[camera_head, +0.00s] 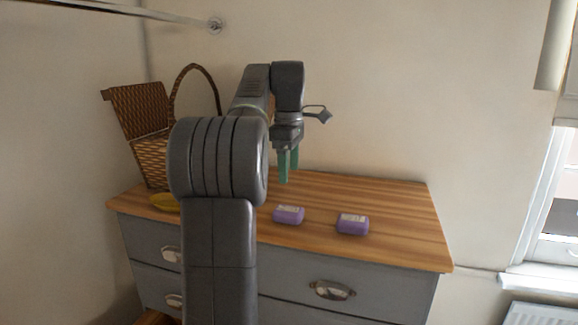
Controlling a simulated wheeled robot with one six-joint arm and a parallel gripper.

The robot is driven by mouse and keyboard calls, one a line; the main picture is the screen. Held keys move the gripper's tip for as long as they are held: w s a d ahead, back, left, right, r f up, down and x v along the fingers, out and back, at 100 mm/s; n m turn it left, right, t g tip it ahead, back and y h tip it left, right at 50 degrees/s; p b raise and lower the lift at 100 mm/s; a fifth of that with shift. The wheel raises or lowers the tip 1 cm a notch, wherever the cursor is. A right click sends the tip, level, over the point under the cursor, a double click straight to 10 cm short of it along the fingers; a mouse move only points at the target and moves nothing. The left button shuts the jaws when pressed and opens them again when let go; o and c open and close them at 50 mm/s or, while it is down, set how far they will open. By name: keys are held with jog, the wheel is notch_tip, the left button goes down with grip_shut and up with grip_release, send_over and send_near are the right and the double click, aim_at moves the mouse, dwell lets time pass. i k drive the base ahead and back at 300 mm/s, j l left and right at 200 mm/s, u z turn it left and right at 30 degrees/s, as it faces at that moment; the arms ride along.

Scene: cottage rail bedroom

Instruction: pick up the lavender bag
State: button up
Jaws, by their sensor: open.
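Two small purple bags with pale labels lie on the wooden top of a grey chest of drawers. One lavender bag (288,214) is near the middle of the top. The other lavender bag (352,224) is to its right, with a gap between them. My gripper (288,168) has green fingers pointing down. It is open and empty, above the chest top and higher in the picture than the left bag. It touches neither bag.
A wicker basket (153,160) with a tall handle stands at the back left of the chest top (400,205). A yellow item (164,202), partly hidden by my arm, lies in front of it. The right part of the top is clear. A wall is behind.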

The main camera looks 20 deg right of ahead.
aim_at(348, 223)
jog(key=z, duration=1.4)
